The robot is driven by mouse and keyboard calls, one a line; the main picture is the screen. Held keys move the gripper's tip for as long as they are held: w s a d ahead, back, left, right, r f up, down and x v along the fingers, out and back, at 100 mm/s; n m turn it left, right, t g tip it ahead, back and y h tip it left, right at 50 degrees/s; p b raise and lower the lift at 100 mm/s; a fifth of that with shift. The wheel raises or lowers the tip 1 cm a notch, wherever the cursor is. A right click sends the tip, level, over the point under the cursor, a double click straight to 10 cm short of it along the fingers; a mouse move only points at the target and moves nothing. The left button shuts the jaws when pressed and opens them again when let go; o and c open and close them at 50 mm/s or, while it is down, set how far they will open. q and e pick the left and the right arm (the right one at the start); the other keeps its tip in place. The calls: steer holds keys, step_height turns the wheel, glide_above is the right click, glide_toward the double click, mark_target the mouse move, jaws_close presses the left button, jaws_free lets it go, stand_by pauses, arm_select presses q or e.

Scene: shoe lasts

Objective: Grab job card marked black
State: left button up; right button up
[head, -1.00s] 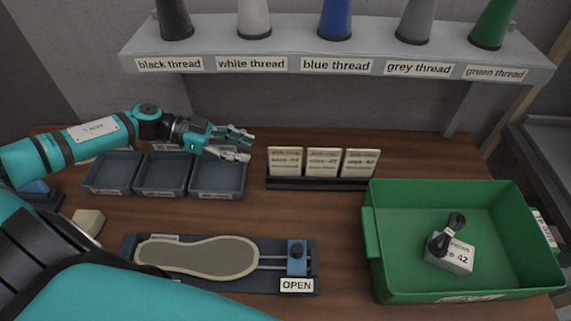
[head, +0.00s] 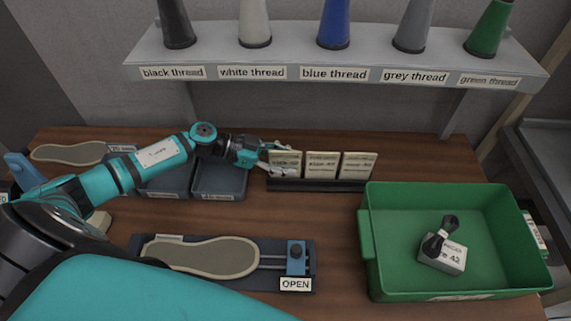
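Three cream job cards stand upright in a dark rack (head: 318,185) at the back middle of the table: a left card (head: 287,160), a middle card (head: 322,165) and a right card (head: 358,165). Their small print is too blurred to tell which is marked black. My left gripper (head: 279,159) is at the left card, its fingers apart with one high and one low near the card's left edge. I cannot tell whether they touch it. My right gripper is not in view.
A shelf with labelled thread cones (head: 333,25) hangs above. A green crate (head: 364,238) at the right holds a white labelled block with a black part (head: 443,250). Blue-grey trays (head: 219,180) lie under my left arm. A sole on a fixture marked OPEN (head: 205,255) lies in front.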

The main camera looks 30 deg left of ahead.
arm_select(q)
jaws_close()
stand_by(0.3)
